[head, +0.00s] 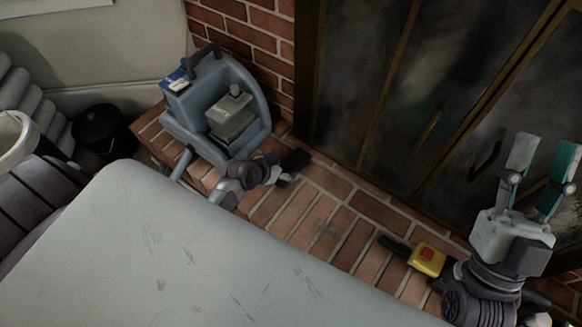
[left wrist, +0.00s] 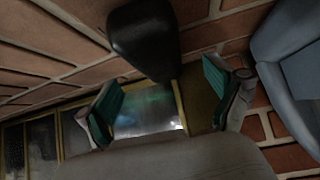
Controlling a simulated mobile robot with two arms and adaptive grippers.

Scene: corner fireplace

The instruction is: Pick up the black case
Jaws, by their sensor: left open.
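The black case (head: 296,159) is a small dark block on the brick hearth, close to the fireplace doors. In the left wrist view the black case (left wrist: 145,38) is a rounded dark shape at the top, in front of the brick. My left gripper (head: 281,178) is right beside the case in the head view, its fingers partly hidden. In the left wrist view my left gripper (left wrist: 165,100) has its teal-padded fingers wide apart with nothing between the pads. My right gripper (head: 546,152) is open and empty at the right, in front of the doors.
A blue-grey carrier (head: 264,112) holding several items stands on the hearth left of the case; its side also shows in the wrist view (left wrist: 285,50). A yellow item with a red patch (head: 427,259) lies near my right arm. A black bucket (head: 99,124) stands far left.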

